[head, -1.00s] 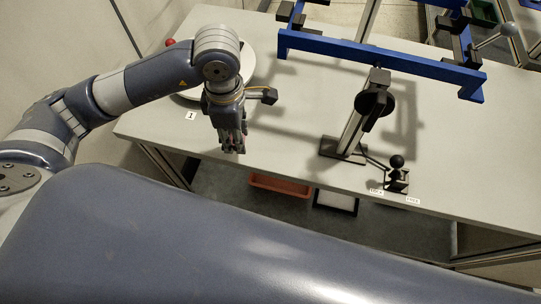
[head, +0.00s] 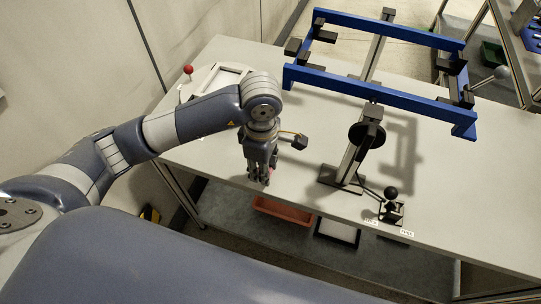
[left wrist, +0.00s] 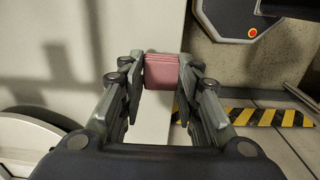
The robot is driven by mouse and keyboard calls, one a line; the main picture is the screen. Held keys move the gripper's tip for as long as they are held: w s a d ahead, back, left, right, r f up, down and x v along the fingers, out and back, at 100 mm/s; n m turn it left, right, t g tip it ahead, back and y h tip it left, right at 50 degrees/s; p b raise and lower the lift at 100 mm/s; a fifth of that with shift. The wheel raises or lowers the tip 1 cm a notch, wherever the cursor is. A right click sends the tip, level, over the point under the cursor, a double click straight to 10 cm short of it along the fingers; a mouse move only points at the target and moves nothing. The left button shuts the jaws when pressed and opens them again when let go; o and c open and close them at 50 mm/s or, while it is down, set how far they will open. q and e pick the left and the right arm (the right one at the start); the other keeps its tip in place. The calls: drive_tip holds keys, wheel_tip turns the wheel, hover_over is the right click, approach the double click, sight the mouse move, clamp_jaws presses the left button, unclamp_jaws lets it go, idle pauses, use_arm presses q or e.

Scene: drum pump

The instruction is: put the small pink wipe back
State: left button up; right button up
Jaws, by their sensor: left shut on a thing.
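The small pink wipe (left wrist: 161,70) is a folded pink block in the left wrist view. It sits between the fingertips of my left gripper (left wrist: 160,82), which is shut on it. In the head view my left gripper (head: 259,178) points down near the front edge of the grey table (head: 440,205), left of the black stand base. Only a small bit of pink shows at its fingertips there. My right gripper is not in view.
A blue frame (head: 385,76) on a post stands right of my gripper. A black ball-topped lever (head: 391,194) is near the front edge. A red bin (head: 283,210) and a black-rimmed tray (head: 337,232) lie below the table. A red knob (head: 188,70) stands at the back left.

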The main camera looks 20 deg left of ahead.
use_arm(q)
drive_tip(key=w, duration=0.2)
drive_tip(key=w+p, duration=0.1)
drive_tip(key=w, duration=0.1)
drive_tip(key=shift+w+d+f, duration=0.1)
drive_tip(key=shift+w+f, duration=0.1)
drive_tip(key=shift+w, duration=0.1)
drive_tip(key=shift+f+p, duration=0.85)
drive_tip(key=shift+f, duration=0.95)
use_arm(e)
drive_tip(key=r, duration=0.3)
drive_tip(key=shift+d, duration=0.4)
use_arm(q)
drive_tip(key=shift+f, duration=0.1)
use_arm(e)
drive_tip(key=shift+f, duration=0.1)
use_arm(q)
drive_tip(key=shift+w+f+b, duration=0.1)
drive_tip(key=shift+f+b, duration=0.05)
drive_tip(key=shift+b, duration=0.2)
drive_tip(key=o, duration=1)
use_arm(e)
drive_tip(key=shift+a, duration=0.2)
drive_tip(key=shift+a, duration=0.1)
